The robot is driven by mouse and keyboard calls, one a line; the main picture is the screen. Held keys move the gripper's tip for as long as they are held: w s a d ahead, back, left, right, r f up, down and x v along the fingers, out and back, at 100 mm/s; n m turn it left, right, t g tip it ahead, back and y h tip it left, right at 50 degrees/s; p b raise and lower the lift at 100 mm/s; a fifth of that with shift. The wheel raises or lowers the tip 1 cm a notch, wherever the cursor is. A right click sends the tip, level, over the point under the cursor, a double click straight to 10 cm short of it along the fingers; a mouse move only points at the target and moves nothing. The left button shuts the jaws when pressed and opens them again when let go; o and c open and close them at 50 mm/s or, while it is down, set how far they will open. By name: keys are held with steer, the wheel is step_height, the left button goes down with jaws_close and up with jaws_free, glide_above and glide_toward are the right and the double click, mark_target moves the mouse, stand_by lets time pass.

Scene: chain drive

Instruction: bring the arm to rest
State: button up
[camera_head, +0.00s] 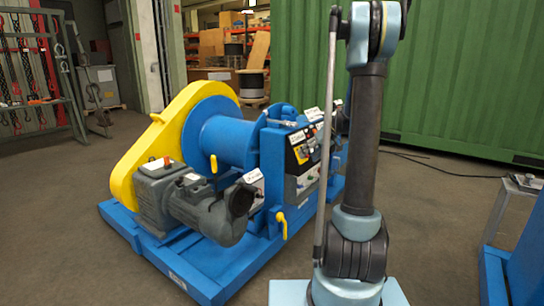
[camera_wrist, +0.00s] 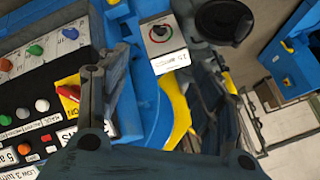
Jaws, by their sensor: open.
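My arm (camera_head: 368,140) stands upright in the head view, in front of a blue and yellow chain drive machine (camera_head: 225,140). The arm's upper end runs out of the top of that picture, and my gripper does not show there. In the wrist view my gripper (camera_wrist: 155,90) has its two dark fingers spread apart with nothing held between them. Beyond the fingers is a control panel (camera_wrist: 38,85) with coloured buttons and a red switch on yellow. Blue and yellow machine parts show between the fingers. I cannot tell how far the fingers are from the panel.
A green container wall (camera_head: 455,80) stands behind the arm. A rack with hanging chains (camera_head: 40,70) is at the far left. A blue stand (camera_head: 520,255) is at the right edge. The floor (camera_head: 435,210) between the arm and that stand is clear, with a cable farther back.

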steer(key=s+a+r+m+g+h, duration=0.1)
steer(key=s+h, duration=0.1)
steer(key=s, duration=1.1)
steer(key=s+a+r+m+h, duration=0.1)
steer(key=s+r, duration=0.1)
steer(key=s, duration=1)
steer(key=s+d+f+m+h, duration=0.1)
steer(key=s+f, duration=0.3)
steer(key=s, duration=0.5)
steer(key=s+d+f+m+h, duration=0.1)
steer(key=s+f, duration=0.4)
steer(key=s, duration=0.5)
steer(key=shift+d+m+h, duration=0.3)
steer(key=shift+d+h, duration=0.5)
steer(key=shift+h, duration=0.1)
steer(key=shift+f, duration=0.1)
steer(key=shift+w+f, duration=0.2)
steer(key=shift+w, duration=0.15)
